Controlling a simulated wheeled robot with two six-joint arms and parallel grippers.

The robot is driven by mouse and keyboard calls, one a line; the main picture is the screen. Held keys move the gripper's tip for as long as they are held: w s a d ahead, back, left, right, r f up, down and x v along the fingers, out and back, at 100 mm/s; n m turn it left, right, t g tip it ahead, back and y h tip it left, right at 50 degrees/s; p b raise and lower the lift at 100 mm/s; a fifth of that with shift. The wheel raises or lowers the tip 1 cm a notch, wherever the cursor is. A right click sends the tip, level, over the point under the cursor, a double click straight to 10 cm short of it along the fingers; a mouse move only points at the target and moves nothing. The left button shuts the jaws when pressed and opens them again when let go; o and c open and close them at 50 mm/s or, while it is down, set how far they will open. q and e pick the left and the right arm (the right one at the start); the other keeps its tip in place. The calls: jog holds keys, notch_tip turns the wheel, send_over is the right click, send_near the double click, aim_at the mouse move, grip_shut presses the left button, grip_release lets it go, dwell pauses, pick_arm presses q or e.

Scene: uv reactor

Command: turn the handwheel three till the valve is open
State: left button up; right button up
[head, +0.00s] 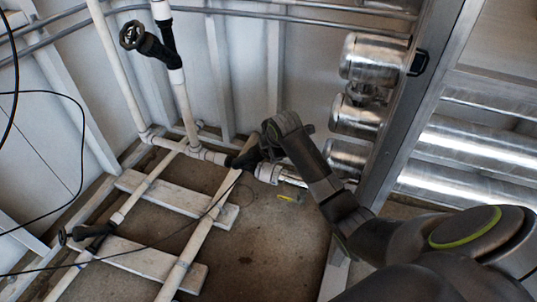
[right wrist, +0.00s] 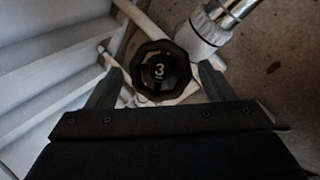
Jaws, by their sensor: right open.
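Handwheel three (right wrist: 165,68) is a black, scalloped knob with a white "3" on its face, in the right wrist view. My right gripper (right wrist: 161,80) is open, with one finger on each side of the knob and a visible gap on both sides. Whether the fingertips are level with the knob or short of it I cannot tell. In the head view my right gripper (head: 265,142) is over a black valve on the white pipe, and mostly hides its handwheel. How far the valve is open cannot be seen. My left gripper is not in view.
Another black handwheel (head: 132,35) is at the upper left, and one more (head: 63,236) at the lower left. White pipes (head: 205,228) run over wooden planks (head: 150,265). Metal cylinders (head: 357,120) and a steel post (head: 408,120) stand to the right of my gripper.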

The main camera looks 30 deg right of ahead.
jog(key=shift+b+x, duration=0.4)
jog(key=shift+x, duration=0.65)
jog(key=shift+w+f, duration=0.15)
jog(key=shift+f, duration=0.05)
jog(key=shift+c, duration=0.2)
